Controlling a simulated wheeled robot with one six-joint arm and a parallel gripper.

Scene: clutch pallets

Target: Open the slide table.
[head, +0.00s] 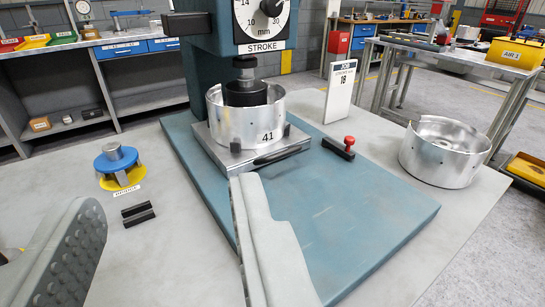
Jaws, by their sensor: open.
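The slide table (233,160) is a flat grey metal plate on the blue press base, with a dark handle (281,151) along its front edge. A silver drum (228,126) marked 41 stands upright on it. The dark press ram (246,92) reaches down inside the drum; whether it touches anything there is hidden. My gripper (168,202) is open and empty, its two grey fingers wide apart in the foreground. The right finger's tip appears just in front of the slide table; I cannot tell whether they touch.
A red-knobbed lever (342,147) sits on the press base (370,225), right of the slide table. Another silver drum (444,152) stands at right. A blue-and-yellow part (117,166) and black block (138,214) lie left. A job card (340,90) reading 18 stands behind.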

